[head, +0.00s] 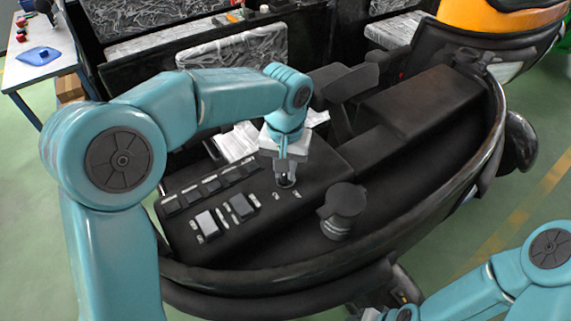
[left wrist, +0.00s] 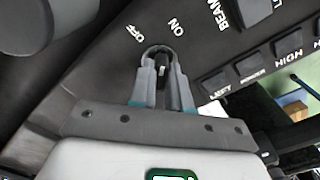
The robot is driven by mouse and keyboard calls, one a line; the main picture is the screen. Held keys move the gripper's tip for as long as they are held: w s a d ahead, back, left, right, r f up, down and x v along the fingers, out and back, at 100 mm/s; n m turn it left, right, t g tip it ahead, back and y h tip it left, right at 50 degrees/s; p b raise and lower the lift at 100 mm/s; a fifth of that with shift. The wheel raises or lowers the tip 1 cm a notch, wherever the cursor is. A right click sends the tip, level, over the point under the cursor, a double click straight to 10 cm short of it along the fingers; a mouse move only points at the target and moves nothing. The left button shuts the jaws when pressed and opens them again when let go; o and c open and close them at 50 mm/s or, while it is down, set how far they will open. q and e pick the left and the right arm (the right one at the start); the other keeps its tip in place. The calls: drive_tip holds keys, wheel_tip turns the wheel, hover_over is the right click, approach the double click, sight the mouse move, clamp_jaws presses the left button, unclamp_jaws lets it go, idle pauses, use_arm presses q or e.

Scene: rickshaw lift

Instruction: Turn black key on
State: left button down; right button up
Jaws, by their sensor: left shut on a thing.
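The black key (left wrist: 161,72) sits in its round switch on the dark dashboard panel (head: 325,166). White OFF and ON labels are printed beside the switch in the left wrist view, OFF to the left and ON to the right. My left gripper (head: 286,183) points down at the panel, with its two fingers (left wrist: 161,88) shut on the key from either side. The fingers mostly hide the key in the head view. I cannot tell which label the key is turned to. My right arm (head: 500,285) is at the lower right; its gripper is cut off at the bottom edge.
Rocker switches (head: 206,224) line the panel left of my left gripper; BEAM and HIGH labels show in the left wrist view. A black round knob or cup (head: 342,210) stands to the right. The curved black rim (head: 300,270) borders the panel. A white table (head: 38,60) is far left.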

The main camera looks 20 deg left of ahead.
use_arm(q)
drive_tip(key=shift+w+r+m, duration=0.1)
drive_tip(key=shift+w+m, duration=0.05)
drive_tip(key=shift+m, duration=0.95)
drive_tip(key=c, duration=1.1)
unclamp_jaws()
drive_tip(key=shift+w, duration=0.1)
wheel_tip(320, 180, up, 16)
drive_tip(key=shift+r+p, duration=0.1)
drive_tip(key=shift+p, duration=0.6)
drive_tip(key=shift+s, duration=0.2)
